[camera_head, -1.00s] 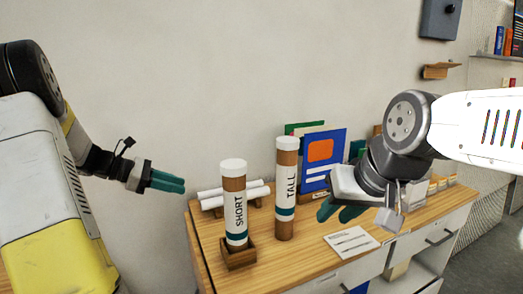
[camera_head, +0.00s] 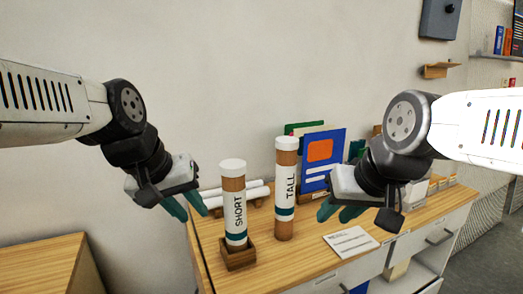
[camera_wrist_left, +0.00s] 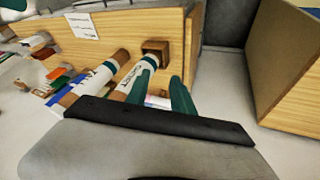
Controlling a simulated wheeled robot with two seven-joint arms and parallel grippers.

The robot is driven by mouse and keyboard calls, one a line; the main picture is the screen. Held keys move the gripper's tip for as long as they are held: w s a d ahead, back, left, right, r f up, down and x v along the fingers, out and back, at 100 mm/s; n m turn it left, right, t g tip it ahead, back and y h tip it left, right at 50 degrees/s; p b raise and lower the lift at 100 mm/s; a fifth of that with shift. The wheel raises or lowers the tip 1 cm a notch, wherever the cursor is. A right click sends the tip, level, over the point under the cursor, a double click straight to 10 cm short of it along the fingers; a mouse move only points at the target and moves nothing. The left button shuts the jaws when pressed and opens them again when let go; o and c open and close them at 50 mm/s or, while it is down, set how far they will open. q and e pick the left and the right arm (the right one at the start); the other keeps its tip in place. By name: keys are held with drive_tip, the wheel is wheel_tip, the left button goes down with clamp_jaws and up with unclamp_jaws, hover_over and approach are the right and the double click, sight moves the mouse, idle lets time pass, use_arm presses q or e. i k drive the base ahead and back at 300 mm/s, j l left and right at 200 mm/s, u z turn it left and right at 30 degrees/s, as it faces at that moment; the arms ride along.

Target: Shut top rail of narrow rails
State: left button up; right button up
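I cannot pick out anything clearly as the narrow rails or their top rail. The wooden table (camera_head: 300,258) has pale drawer fronts (camera_head: 428,234) below its top, one with a dark handle (camera_head: 440,238); whether any stands out is unclear. My left gripper (camera_head: 185,207) is open and empty, above the table's left end, left of the SHORT tube (camera_head: 235,208). The left wrist view shows its two teal fingers (camera_wrist_left: 163,90) apart. My right gripper (camera_head: 338,212) is open and empty over the table, right of the TALL tube (camera_head: 286,185).
The SHORT tube stands in a wooden holder (camera_head: 239,258). White rolls (camera_head: 257,190) lie behind the tubes. A blue folder (camera_head: 322,160) stands at the back, and a paper card (camera_head: 351,242) lies in front. Another wooden surface (camera_head: 45,268) is at lower left, with a gap between.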

sight(445, 63)
drive_tip(key=z, duration=1.25)
drive_tip(key=i+l+z, duration=0.1)
drive_tip(key=l, duration=0.3)
drive_tip(key=i+l+z, duration=0.1)
drive_tip(key=l, duration=0.25)
drive_tip(key=i+l+z, duration=0.15)
drive_tip(key=i+l, duration=0.2)
drive_tip(key=i+l+z, duration=0.2)
drive_tip(key=i, duration=0.3)
drive_tip(key=i+l+z, duration=0.15)
drive_tip(key=i+l, duration=0.15)
drive_tip(key=i, duration=0.15)
drive_tip(key=i+l+z, duration=0.2)
drive_tip(key=i, duration=0.3)
drive_tip(key=i+u, duration=0.45)
drive_tip(key=i+l+u, duration=0.25)
drive_tip(key=i+u, duration=0.15)
drive_tip(key=i+l, duration=0.05)
